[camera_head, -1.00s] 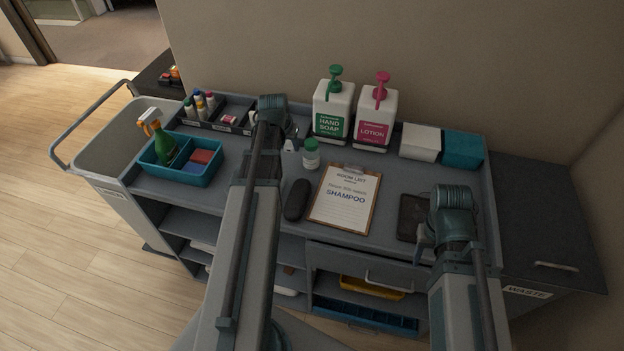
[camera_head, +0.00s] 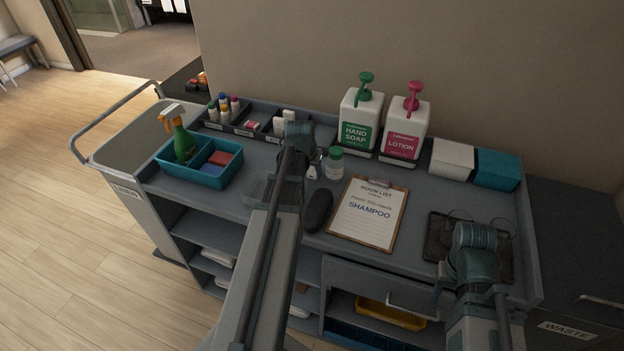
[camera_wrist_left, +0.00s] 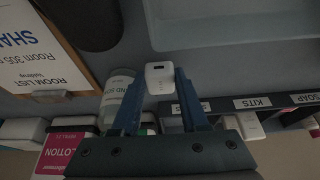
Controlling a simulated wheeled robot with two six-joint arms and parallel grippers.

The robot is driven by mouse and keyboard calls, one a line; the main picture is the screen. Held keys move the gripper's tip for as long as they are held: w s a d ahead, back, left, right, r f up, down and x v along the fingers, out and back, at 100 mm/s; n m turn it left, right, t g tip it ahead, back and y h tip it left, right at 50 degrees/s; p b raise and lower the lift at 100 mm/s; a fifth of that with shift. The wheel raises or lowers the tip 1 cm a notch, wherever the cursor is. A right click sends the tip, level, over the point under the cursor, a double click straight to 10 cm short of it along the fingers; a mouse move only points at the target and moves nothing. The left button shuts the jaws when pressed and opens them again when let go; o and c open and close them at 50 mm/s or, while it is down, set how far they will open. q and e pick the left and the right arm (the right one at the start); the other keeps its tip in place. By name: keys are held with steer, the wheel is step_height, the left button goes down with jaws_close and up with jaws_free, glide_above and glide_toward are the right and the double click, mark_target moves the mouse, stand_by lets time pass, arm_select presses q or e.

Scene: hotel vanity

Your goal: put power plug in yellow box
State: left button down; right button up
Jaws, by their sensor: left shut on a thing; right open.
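My left gripper (camera_wrist_left: 158,92) is shut on a small white power plug (camera_wrist_left: 159,76) with a dark port slot in its end. In the head view the plug (camera_head: 312,173) is a small white shape left of the green-capped bottle, above the cart top. Whether it touches the surface cannot be told. A yellow box (camera_head: 391,314) shows partly on a shelf below the cart top, under the drawer; its inside is mostly hidden. My right gripper (camera_head: 441,285) is open near the cart's front right, by the dark tray; its fingertips are partly hidden.
Hand soap (camera_head: 360,122) and lotion (camera_head: 404,134) stand behind. The drawer handle (camera_head: 411,308) sticks out at front.

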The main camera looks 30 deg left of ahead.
arm_select(q)
steer(key=shift+f+b, duration=0.45)
steer(key=shift+f, duration=0.5)
arm_select(e)
steer(key=shift+f, duration=0.95)
arm_select(q)
steer(key=shift+f, duration=0.15)
steer(key=shift+c, duration=2.1)
jaws_free()
arm_select(e)
steer(key=shift+f, duration=0.1)
arm_select(q)
steer(key=shift+p+v, duration=0.8)
steer(key=shift+v, duration=0.15)
steer(key=p+v, duration=0.9)
steer(key=v, duration=0.1)
steer(key=shift+s+r+p, duration=0.1)
steer(key=shift+r+p, duration=0.15)
steer(key=shift+p, duration=0.1)
arm_select(e)
step_height(320, 180, up, 12)
steer(key=shift+f, duration=0.25)
